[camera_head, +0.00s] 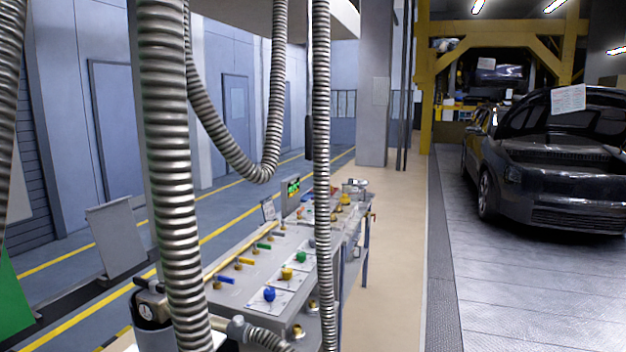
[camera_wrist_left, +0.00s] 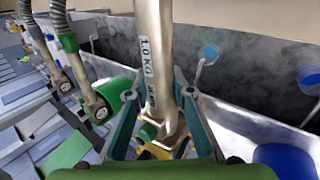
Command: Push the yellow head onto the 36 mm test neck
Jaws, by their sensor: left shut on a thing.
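In the left wrist view, my left gripper (camera_wrist_left: 165,125) has its teal fingers on either side of the lower end of a metal tube (camera_wrist_left: 155,60) labelled "1.0 KG". A small patch of yellow, which I take for the yellow head (camera_wrist_left: 158,150), shows low between the fingers. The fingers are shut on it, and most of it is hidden. In the head view, a bench (camera_head: 235,293) carries a row of blue (camera_head: 269,294), yellow (camera_head: 287,273) and green (camera_head: 301,257) knob-like tops on white plates. I cannot tell which is the 36 mm neck. My right gripper is not in view.
Ribbed metal hoses (camera_head: 165,130) hang close in front of the head view and hide part of the bench. A rail with coloured levers (camera_head: 245,262) runs along the bench. A dark car (camera_head: 550,180) with its hood up stands at the right. The beige floor strip (camera_head: 390,260) is clear.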

